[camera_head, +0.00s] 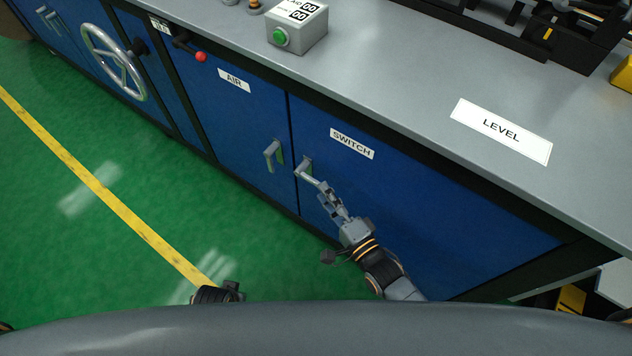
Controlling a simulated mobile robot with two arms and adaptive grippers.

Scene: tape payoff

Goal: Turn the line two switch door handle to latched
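The switch door (440,215) is a blue cabinet door with a white "SWITCH" label (352,143); it looks closed. Its grey handle (307,173) sits near the door's left edge. The lever is turned sideways, running right and slightly down from its mount. My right gripper (327,192) reaches up from the lower right, with its fingertips at the lever's free end. The fingers overlap the lever end, so I cannot tell whether they grip it. Of my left arm, only a dark part shows at the bottom edge; its gripper is not visible.
The "AIR" door (235,125) to the left has a similar handle (272,155), hanging down. A handwheel (113,62) and a red knob (201,57) are farther left. The grey countertop (400,80) bears a green-button box (297,35). Green floor (90,215) is clear.

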